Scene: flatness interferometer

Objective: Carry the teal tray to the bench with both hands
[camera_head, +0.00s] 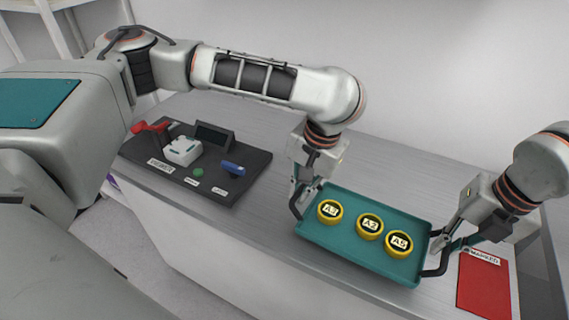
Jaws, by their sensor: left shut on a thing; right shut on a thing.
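The teal tray (345,243) is at the right of the head view, over the grey bench top (262,238). Three yellow-rimmed round pieces lie in it, labelled A1 (330,211), A3 (370,226) and what looks like A5 (398,243). My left gripper (298,207) is shut on the tray's left end. My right gripper (436,258) is shut on its right end. I cannot tell whether the tray's underside touches the bench.
A black instrument board (225,193) with a white block (183,151), a blue part (232,168) and a red part (150,127) sits on the bench to the left. A red labelled mat (483,287) lies right of the tray. Bare bench lies between board and tray.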

